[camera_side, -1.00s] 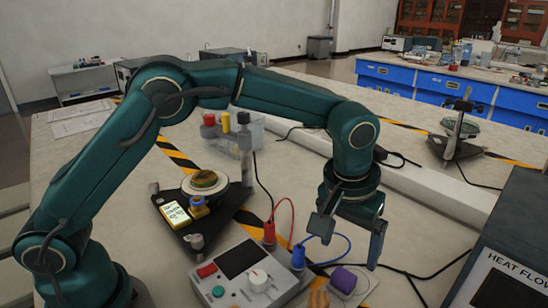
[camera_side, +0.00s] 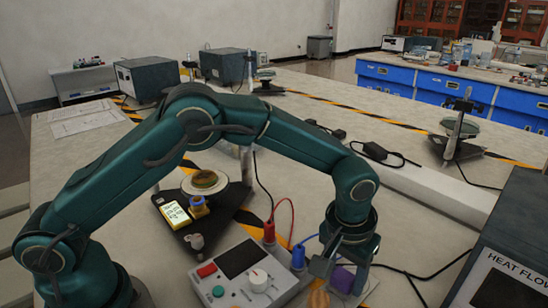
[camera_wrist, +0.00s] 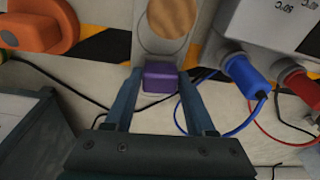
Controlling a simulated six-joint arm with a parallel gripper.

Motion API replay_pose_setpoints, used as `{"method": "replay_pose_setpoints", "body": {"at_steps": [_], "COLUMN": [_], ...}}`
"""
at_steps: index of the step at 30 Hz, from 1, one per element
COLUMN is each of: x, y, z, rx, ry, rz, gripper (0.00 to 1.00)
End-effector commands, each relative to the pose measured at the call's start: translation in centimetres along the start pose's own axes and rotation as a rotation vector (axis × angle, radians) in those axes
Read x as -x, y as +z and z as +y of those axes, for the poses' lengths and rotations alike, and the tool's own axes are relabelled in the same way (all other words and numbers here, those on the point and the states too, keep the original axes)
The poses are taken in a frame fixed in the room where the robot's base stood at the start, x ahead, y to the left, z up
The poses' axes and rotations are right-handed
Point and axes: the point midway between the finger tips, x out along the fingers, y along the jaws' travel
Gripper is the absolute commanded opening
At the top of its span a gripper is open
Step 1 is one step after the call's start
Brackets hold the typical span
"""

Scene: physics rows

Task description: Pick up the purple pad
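The purple pad (camera_wrist: 160,78) is a small block in the middle of the wrist view, in front of a round tan disc (camera_wrist: 170,22) on a pale plate. In the side view the purple pad (camera_side: 343,279) is partly hidden by my fingers. My gripper (camera_wrist: 160,84) is open, with one finger on each side of the pad. The fingertips are level with the pad and close to its sides; I cannot tell if they touch it. In the side view my gripper (camera_side: 341,275) points down at the pad near the bench's front edge.
The grey control box (camera_side: 245,272) with blue and red plugs stands left of the gripper. The dark heat flow box (camera_side: 505,250) stands at the right. An orange object (camera_wrist: 42,28) lies beside the plate. Black, blue and red cables run around the pad.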

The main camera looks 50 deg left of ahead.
Motion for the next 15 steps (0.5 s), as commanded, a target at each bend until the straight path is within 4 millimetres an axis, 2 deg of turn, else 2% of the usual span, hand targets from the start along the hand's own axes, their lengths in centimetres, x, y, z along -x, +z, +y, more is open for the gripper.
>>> {"method": "replay_pose_setpoints", "body": {"at_steps": [1, 3, 4, 15], "x": [0.02, 0.02, 0.02, 0.60], "y": [0.00, 0.00, -0.01, -0.15], "z": [0.00, 0.00, 0.00, 0.04], "rx": [0.000, 0.000, 0.000, 0.000], "ry": [0.000, 0.000, 0.000, 0.002], "rz": [0.000, 0.000, 0.000, 0.002], "gripper": [0.33, 0.06, 0.01, 0.00]}}
